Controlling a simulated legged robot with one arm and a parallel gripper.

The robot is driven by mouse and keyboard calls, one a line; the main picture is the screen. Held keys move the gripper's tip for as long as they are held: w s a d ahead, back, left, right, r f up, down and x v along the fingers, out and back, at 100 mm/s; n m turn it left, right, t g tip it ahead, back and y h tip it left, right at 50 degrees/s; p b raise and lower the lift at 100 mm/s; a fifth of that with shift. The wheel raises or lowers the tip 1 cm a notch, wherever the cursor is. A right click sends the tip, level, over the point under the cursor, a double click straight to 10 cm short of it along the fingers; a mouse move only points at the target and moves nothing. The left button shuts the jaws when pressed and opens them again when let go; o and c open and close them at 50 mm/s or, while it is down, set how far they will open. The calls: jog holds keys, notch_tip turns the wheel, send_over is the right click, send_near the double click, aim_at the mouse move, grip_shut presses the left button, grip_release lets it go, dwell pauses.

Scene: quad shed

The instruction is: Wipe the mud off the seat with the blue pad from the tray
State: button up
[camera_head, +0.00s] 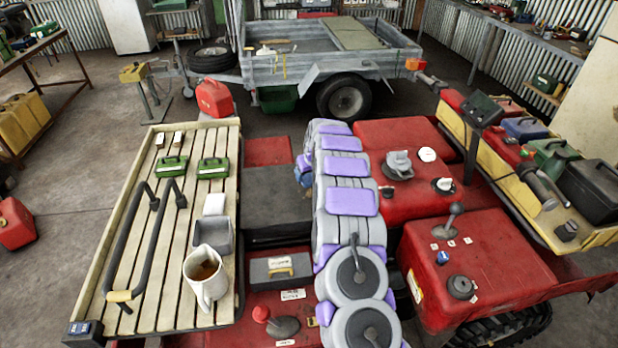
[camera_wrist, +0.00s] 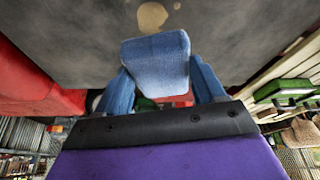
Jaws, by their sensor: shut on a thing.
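My gripper (camera_wrist: 157,85) is shut on the blue pad (camera_wrist: 155,62), which sits between its blue fingers in the wrist view. The dark grey seat (camera_wrist: 60,40) fills the upper part of that view. A tan mud patch (camera_wrist: 152,16) and a smaller spot (camera_wrist: 177,5) show on it, beyond the pad; I cannot tell whether the pad touches the seat. In the head view the seat (camera_head: 275,205) is partly hidden by my arm, and my gripper (camera_head: 303,172) shows only in part near its right edge. A small grey tray (camera_head: 226,249) is on the slatted rack.
The slatted rack (camera_head: 160,260) left of the seat holds a mug (camera_head: 206,290), green cases (camera_head: 172,166), a white block (camera_head: 214,204) and a black bar handle. Red bodywork (camera_head: 480,265) with knobs and levers lies right of my arm.

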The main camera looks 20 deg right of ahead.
aim_at(309, 176)
jog(key=shift+r+p, duration=0.4)
jog(key=shift+r, duration=1.15)
jog(key=shift+f, duration=0.1)
